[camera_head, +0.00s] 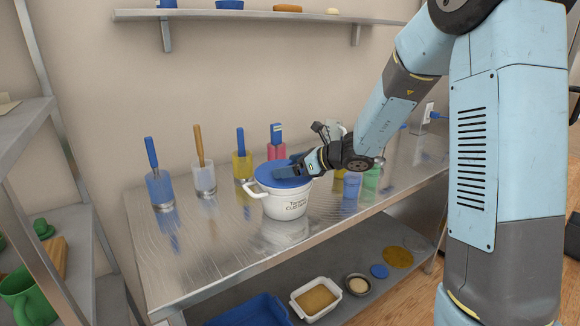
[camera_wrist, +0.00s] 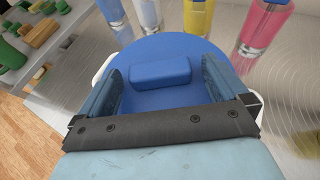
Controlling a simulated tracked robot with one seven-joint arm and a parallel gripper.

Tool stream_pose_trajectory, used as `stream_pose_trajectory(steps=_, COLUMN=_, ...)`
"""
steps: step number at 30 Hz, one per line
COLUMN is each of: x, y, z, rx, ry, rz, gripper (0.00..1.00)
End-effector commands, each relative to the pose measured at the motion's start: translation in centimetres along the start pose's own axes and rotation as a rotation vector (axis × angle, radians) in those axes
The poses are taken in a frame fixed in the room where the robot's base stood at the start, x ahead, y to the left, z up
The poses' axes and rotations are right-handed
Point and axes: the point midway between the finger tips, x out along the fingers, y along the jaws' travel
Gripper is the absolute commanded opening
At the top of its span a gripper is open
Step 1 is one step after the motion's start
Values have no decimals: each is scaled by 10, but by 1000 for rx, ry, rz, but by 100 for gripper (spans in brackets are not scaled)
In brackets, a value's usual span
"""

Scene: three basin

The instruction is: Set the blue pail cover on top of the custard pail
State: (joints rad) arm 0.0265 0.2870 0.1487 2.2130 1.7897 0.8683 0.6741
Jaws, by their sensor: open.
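Part of the cover's right side is hidden by my gripper in the head view.
Glasses holding utensils stand behind the pail, including a blue one (camera_head: 160,188), a clear one (camera_head: 204,178) and a yellow one (camera_head: 243,166). More cups (camera_head: 352,184) stand right of my gripper. The lower shelf holds a white dish (camera_head: 314,299) and a blue tray (camera_head: 252,311). The table's front left is clear.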

Motion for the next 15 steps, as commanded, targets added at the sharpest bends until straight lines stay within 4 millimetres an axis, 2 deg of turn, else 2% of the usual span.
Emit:
stream_pose_trajectory(steps=5, x=-20, y=-1, z=0, rx=-1, ry=-1, rz=-4, gripper=100)
stream_pose_trajectory(steps=15, x=-86, y=-1, z=0, rx=0, ry=0, rz=-4, gripper=100)
